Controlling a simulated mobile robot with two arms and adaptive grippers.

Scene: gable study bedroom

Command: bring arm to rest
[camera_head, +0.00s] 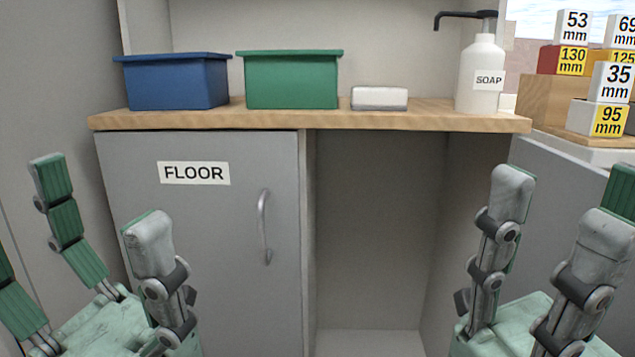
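My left gripper (100,215) is at the lower left with its fingers pointing up and spread wide apart. Nothing is between the fingers. It is in front of the grey cabinet door. My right gripper (555,240) is at the lower right, cut off by the picture's edge. Its fingers also point up, apart from each other, and I see nothing held between them. Both grippers are below the wooden shelf top and apart from the objects on it.
A wooden counter (300,116) bears a blue bin (175,85), a green bin (290,82), a white block (379,98) and a soap bottle (480,80). Below are a closed door labelled FLOOR (195,173) and an empty open bay (375,230). Labelled blocks (610,82) stand at right.

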